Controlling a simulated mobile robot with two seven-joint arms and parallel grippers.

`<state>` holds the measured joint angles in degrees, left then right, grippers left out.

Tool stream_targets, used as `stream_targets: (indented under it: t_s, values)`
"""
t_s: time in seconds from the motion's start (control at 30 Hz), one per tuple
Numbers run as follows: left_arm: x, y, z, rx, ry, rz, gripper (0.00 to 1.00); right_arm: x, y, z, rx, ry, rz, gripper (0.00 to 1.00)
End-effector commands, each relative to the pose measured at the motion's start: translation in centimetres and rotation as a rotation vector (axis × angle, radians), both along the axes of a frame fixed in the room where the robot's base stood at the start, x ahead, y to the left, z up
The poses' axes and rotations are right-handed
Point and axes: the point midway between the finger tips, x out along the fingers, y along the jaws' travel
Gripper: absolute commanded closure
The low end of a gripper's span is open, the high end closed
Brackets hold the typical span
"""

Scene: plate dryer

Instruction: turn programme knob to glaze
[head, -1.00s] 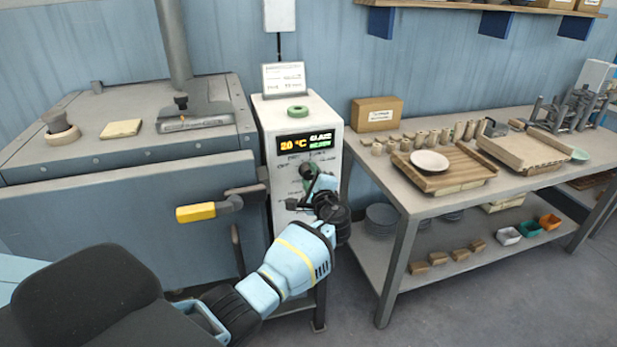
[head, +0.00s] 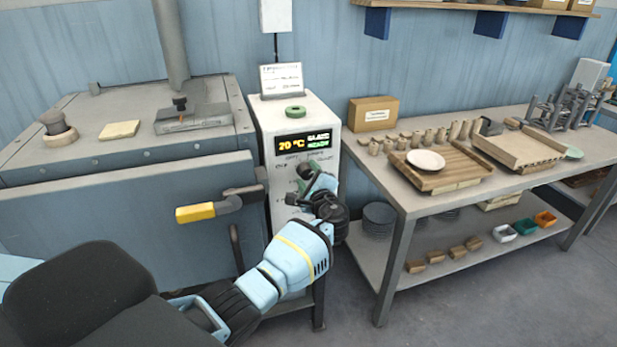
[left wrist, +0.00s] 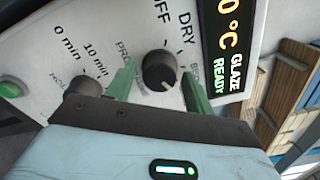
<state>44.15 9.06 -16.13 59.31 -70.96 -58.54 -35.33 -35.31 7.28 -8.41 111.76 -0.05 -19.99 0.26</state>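The programme knob (left wrist: 158,71) is a dark round knob on the white control panel (left wrist: 105,30), with OFF and DRY printed near it. A small white mark on the knob faces the lower part of the wrist picture. My left gripper (left wrist: 160,80) has its green fingers on either side of the knob, with a visible gap at each side. My right gripper is not in view.
A second dark knob (left wrist: 84,88), with 0 min and 10 min marks, and a green button (left wrist: 10,88) sit beside it. The dryer's yellow-ended handle (head: 197,212) sticks out left of my arm. A table (head: 405,200) with trays and pots stands at right.

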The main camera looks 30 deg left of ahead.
Motion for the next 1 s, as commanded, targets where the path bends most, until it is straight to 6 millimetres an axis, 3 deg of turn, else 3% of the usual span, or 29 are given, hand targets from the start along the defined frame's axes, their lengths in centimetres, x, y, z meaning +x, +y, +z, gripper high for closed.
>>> stream_targets:
  t_s: [0.47,1.0]
  values:
    - [-0.4,-0.6,-0.1,-0.001,0.000,-0.001,0.38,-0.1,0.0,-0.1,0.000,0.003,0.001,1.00]
    - [-4.8,-5.6,0.0,-0.001,0.000,-0.001,0.38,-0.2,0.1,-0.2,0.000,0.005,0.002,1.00]
